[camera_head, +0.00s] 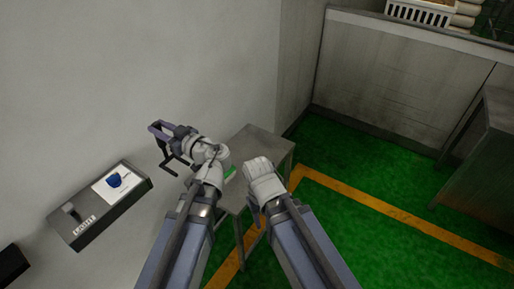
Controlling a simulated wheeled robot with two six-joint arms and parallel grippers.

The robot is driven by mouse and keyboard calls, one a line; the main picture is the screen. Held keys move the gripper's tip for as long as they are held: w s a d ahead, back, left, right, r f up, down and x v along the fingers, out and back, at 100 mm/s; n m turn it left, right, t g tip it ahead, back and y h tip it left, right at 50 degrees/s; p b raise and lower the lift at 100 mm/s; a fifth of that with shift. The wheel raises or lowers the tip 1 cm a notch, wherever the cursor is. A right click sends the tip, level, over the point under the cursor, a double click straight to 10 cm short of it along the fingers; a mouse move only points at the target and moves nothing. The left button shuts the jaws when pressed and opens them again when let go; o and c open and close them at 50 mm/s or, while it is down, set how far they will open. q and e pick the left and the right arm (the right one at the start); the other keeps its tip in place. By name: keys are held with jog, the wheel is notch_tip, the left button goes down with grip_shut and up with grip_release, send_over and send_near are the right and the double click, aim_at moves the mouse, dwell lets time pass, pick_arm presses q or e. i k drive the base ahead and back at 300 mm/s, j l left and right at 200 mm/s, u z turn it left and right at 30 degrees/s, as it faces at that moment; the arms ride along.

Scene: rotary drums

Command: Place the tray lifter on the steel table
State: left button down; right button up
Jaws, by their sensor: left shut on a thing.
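My left gripper (183,140) is shut on a dark, angular frame-like thing, which I take to be the tray lifter (158,130). It is held in the air in front of the pale wall, left of the table, and part of it is hidden by the gripper. The steel table (266,143) is a small grey table in the middle of the view, with its top partly covered by my arms. My right arm's white wrist is in front of the table, and its fingers are not visible.
A grey cabinet (484,165) stands at the right. A white crate (420,14) is at the top right. Green floor with a yellow line is open right of the table.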

aim_at(256, 148)
jog(key=i+l, duration=1.15)
jog(key=l, duration=0.2)
